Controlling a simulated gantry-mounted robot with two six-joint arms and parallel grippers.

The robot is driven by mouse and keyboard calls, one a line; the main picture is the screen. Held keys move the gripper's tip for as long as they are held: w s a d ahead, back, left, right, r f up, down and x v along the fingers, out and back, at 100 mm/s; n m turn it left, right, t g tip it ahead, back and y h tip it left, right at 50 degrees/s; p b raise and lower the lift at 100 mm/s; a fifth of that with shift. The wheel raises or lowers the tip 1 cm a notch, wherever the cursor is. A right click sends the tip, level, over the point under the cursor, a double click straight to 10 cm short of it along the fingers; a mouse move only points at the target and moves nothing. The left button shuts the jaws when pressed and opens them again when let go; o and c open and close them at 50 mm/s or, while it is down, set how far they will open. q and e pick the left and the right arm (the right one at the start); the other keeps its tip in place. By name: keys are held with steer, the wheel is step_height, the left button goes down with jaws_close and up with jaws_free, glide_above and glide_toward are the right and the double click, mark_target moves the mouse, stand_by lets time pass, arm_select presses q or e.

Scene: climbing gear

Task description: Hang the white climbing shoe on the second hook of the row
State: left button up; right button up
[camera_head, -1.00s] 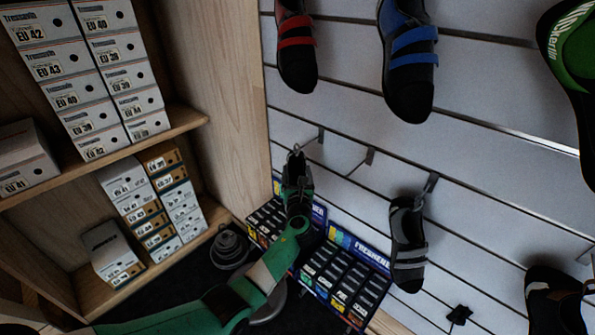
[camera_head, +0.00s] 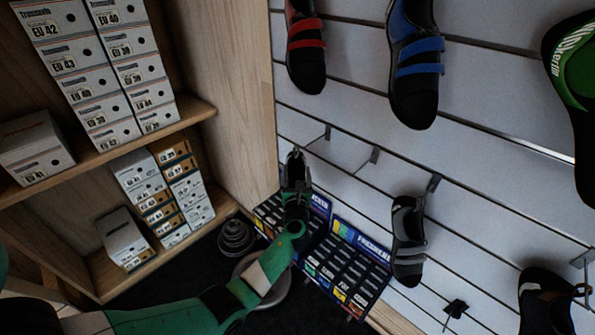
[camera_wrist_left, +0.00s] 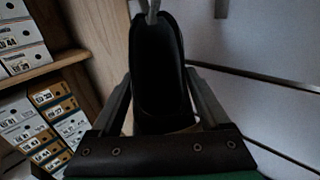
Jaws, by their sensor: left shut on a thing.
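My left gripper (camera_head: 296,192) is shut on a shoe (camera_head: 294,165) at the left end of the hook row. The wrist view shows the shoe's dark opening (camera_wrist_left: 158,70) between the two fingers, with a small pale patch low on it; most of its outside is hidden. A grey metal piece shows at the shoe's top edge there; I cannot tell whether it touches. The second hook (camera_head: 373,156) is bare. My right gripper is not in view.
A grey and black shoe (camera_head: 408,240) hangs from the third hook (camera_head: 433,184). Red-strapped (camera_head: 306,55) and blue-strapped (camera_head: 415,70) shoes hang above. Freshener boxes (camera_head: 345,270) stand below the hooks. A wooden shelf (camera_head: 150,145) with shoe boxes is at left.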

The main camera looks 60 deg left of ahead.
arm_select(q)
steer(key=s+p, duration=0.1)
steer(key=s+r+p, duration=0.1)
steer(key=shift+d+p, duration=0.35)
steer(key=shift+p, duration=0.05)
steer(key=s+d+p, duration=0.2)
steer(key=s+p, duration=0.2)
steer(key=s, duration=0.2)
steer(key=shift+s+d+p, duration=0.2)
steer(key=shift+d+p, duration=0.1)
steer(key=shift+p, duration=0.05)
